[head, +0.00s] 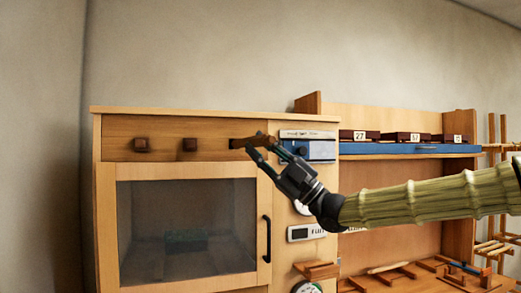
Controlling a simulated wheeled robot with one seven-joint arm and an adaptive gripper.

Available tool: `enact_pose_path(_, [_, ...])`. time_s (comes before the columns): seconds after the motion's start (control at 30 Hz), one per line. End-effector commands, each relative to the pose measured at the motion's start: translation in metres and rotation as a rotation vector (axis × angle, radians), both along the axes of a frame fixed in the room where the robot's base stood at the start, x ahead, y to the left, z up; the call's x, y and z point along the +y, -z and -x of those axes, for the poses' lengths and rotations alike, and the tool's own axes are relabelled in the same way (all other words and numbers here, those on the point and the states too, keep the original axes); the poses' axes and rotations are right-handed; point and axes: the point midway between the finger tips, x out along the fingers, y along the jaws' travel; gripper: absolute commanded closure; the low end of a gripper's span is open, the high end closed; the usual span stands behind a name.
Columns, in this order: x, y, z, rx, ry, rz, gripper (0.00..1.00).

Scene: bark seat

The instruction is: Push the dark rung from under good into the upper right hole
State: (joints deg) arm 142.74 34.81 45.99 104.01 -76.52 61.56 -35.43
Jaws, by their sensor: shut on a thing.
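A brown wooden rung (252,142) lies roughly level in front of the right part of the cabinet's upper wooden panel (165,152). My gripper (260,147) is shut on it, coming in from the lower right. The rung's left end looks darker and is close to the panel; I cannot tell whether it touches or enters anything. Any hole at the upper right is hidden by the rung and gripper. No word "good" is readable.
Below the panel is a glass-fronted door (185,228) with a dark handle (267,238). A blue-fronted box (320,151) sits right of my gripper. A blue shelf edge (410,149) carries several dark numbered boxes (407,138). Wooden pieces (430,270) lie at lower right.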

Motion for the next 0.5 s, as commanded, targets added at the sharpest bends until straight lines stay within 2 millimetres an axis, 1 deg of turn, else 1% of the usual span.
enact_pose_path(0.5, [0.0015, -0.0003, -0.0059, -0.001, 0.001, -0.001, 1.0])
